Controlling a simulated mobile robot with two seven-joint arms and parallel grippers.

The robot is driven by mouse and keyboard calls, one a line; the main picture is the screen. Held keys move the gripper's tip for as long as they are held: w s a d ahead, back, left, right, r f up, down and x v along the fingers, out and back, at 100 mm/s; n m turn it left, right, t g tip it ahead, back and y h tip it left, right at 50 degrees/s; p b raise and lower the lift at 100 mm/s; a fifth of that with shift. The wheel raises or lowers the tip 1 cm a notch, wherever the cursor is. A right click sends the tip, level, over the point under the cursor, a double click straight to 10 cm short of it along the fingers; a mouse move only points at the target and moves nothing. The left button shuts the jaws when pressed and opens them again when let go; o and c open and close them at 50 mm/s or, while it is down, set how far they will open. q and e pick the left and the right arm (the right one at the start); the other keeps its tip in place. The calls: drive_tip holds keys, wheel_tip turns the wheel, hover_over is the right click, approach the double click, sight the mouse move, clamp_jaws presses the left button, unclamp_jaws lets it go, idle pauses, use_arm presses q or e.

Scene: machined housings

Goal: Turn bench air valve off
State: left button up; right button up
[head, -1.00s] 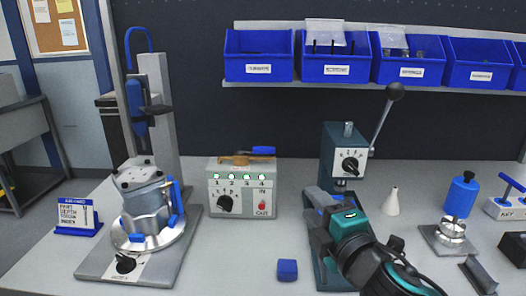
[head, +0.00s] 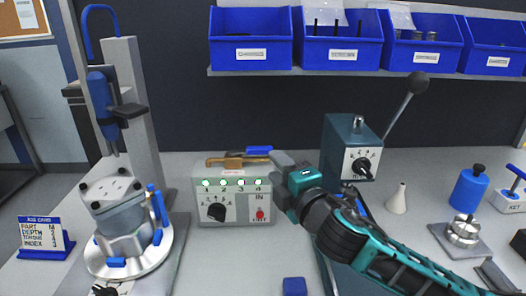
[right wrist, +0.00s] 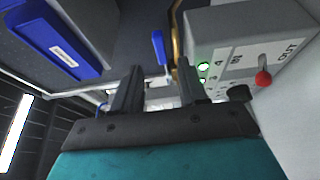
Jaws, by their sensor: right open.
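The bench air valve is a brass body (head: 232,160) with a blue lever (head: 258,150), on top of a grey control box (head: 232,208). The lever lies roughly along the box top and points right. In the right wrist view the blue lever (right wrist: 158,47) shows ahead of the fingers, beside the brass part (right wrist: 175,22). My right gripper (head: 279,178) is open and empty at the box's right upper corner, close to the lever's end. In the wrist view its two fingers (right wrist: 155,85) stand apart with the lever beyond the gap. My left gripper is out of view.
A clamped housing (head: 120,215) stands left, a lever press (head: 352,150) right. Blue bins (head: 250,40) hang above. A small blue block (head: 294,287) lies in front.

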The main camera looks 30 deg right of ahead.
sight(262, 152)
drive_tip(key=w, duration=0.7)
drive_tip(key=shift+w+d, duration=0.2)
drive_tip(key=shift+w, duration=0.05)
drive_tip(key=shift+c, duration=0.3)
clamp_jaws()
